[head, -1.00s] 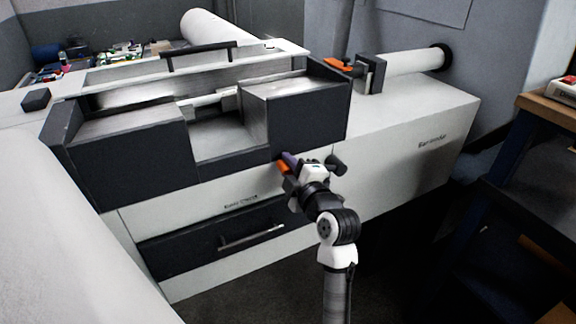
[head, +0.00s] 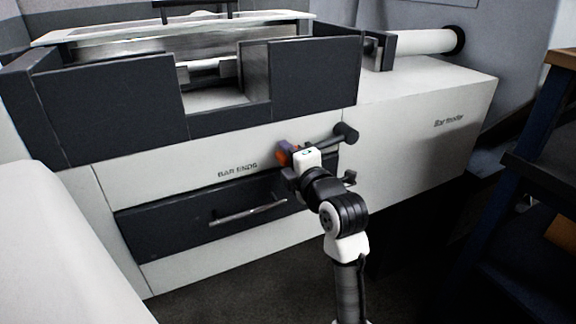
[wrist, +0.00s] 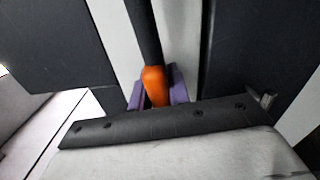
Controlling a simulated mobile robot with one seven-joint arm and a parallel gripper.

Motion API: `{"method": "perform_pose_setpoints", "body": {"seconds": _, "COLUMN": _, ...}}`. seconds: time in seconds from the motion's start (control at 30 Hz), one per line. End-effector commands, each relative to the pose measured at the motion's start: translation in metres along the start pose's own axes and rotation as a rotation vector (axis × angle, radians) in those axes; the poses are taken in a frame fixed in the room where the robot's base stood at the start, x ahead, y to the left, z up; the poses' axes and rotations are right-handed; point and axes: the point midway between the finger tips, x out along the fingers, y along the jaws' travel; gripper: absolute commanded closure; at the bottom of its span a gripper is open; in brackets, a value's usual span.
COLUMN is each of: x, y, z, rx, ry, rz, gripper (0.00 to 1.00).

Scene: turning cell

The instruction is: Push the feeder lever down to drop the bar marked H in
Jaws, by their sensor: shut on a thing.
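The feeder lever shows in the wrist view as a dark rod with an orange grip (wrist: 154,86). The purple finger pads of my gripper (wrist: 156,96) lie on both sides of the grip, shut on it. In the head view my gripper (head: 284,152) is at the front of the white machine body, below the dark cover. A dark rod with a rounded end (head: 346,134) sticks out behind and right of my gripper; most of the lever is hidden by it. The bar marked H is not visible.
The bar feeder housing (head: 430,135) stands to the right, with a white tube (head: 425,41) above it. A drawer (head: 165,226) labelled BAR ENDS, with a bar handle (head: 248,211), is below my gripper. A dark bench (head: 540,170) is at the right. Floor shows in front.

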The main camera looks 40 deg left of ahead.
Motion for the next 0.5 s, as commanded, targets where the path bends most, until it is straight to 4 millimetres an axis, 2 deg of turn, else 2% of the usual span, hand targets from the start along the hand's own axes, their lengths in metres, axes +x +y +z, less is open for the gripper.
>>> {"method": "perform_pose_setpoints", "body": {"seconds": 0.03, "x": 0.000, "y": -0.011, "z": 0.000, "rx": -0.023, "ry": 0.000, "rz": 0.000, "gripper": 1.00}}
{"method": "perform_pose_setpoints", "body": {"seconds": 0.1, "x": 0.000, "y": -0.015, "z": 0.000, "rx": -0.052, "ry": 0.000, "rz": 0.000, "gripper": 1.00}}
{"method": "perform_pose_setpoints", "body": {"seconds": 0.5, "x": 0.000, "y": -0.025, "z": 0.001, "rx": -0.145, "ry": 0.001, "rz": -0.003, "gripper": 1.00}}
